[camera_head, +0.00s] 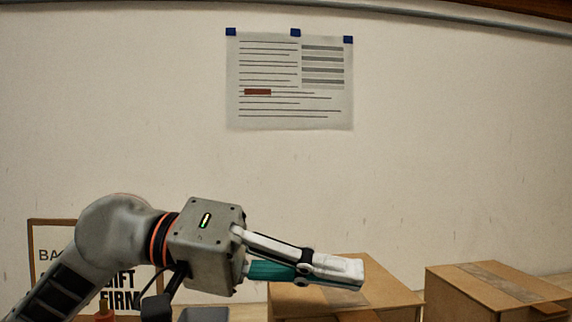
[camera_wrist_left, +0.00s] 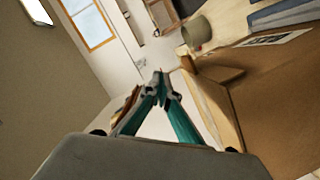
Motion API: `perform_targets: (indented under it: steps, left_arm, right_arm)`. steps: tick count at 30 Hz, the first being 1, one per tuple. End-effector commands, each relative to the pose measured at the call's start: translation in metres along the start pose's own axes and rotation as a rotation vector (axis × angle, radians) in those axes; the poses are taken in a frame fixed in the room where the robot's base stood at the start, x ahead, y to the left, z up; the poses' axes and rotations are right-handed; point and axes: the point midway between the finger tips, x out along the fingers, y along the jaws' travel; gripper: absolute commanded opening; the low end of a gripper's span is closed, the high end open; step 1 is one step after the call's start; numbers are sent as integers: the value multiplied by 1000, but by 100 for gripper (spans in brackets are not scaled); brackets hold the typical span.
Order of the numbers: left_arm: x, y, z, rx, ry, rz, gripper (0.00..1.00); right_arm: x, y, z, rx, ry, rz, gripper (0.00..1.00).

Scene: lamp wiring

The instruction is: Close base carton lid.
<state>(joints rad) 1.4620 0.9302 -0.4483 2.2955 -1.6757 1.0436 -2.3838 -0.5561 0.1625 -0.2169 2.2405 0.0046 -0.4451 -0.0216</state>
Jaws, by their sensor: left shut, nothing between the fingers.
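Two brown cartons stand at the bottom of the head view. The middle carton (camera_head: 385,282) is partly hidden by my left gripper, and its top looks flat and closed with a tape strip. The right carton (camera_head: 500,286) also has a flat, taped top. I cannot tell which one is the base carton. My left gripper (camera_head: 352,272) is shut and empty, pointing right in front of the middle carton's top; contact cannot be told. In the left wrist view its fingertips (camera_wrist_left: 160,78) meet beside a large brown cardboard surface (camera_wrist_left: 275,85). My right gripper is not in view.
A framed sign (camera_head: 40,235) with partly hidden lettering stands behind my left arm. A paper sheet (camera_head: 290,110) is fixed on the wall. The left wrist view shows a grey-green cylinder (camera_wrist_left: 197,32) beyond the fingertips and a window (camera_wrist_left: 85,22).

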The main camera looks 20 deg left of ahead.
Motion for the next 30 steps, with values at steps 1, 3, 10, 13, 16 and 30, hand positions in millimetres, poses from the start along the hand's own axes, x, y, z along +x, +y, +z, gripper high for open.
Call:
perform_targets:
  steps: [1,3,10,13,16,30]
  left_arm:
    - [5,-10,4,-7,-3,-1,0]
    - [9,-16,8,-7,-3,-2,0]
    - [13,-27,15,-4,0,-1,0]
    - [14,-29,16,-3,0,-1,0]
    - [14,-30,17,-3,-1,-1,0]
    - [15,-30,19,-5,-6,-3,0]
  right_arm:
    - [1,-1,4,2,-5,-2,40]
    - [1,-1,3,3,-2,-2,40]
    - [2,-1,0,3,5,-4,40]
    - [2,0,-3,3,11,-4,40]
    - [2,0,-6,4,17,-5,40]
    - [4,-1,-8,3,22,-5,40]
